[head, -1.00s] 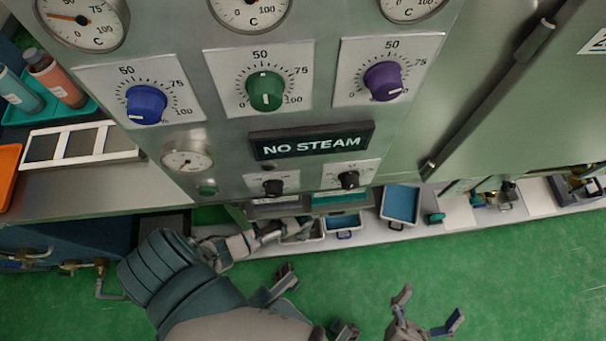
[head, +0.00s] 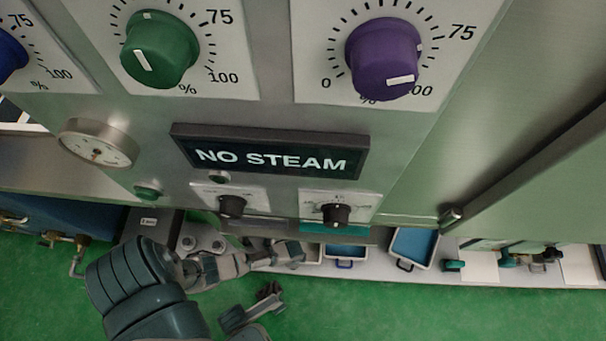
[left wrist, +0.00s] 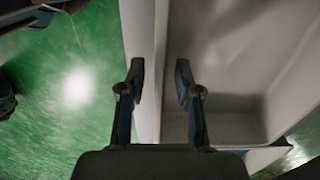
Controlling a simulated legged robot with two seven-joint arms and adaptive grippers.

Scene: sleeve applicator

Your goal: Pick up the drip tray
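A pale grey tray with a bare, empty-looking inside (left wrist: 235,60) fills the right half of the left wrist view. My left gripper (left wrist: 160,82) is open there, with one finger on each side of the tray's near wall. I cannot tell whether the fingers touch the wall. In the head view my left gripper (head: 290,253) reaches in under the steel panel to a grey tray (head: 314,253), which it partly hides. No label shows which tray is the drip tray.
A blue-lined tray with a blue handle (head: 345,252) and another blue-lined tray (head: 412,246) stand to the right on a pale ledge. The NO STEAM panel (head: 270,155) and knobs overhang the trays. Green floor (head: 420,310) lies open in front.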

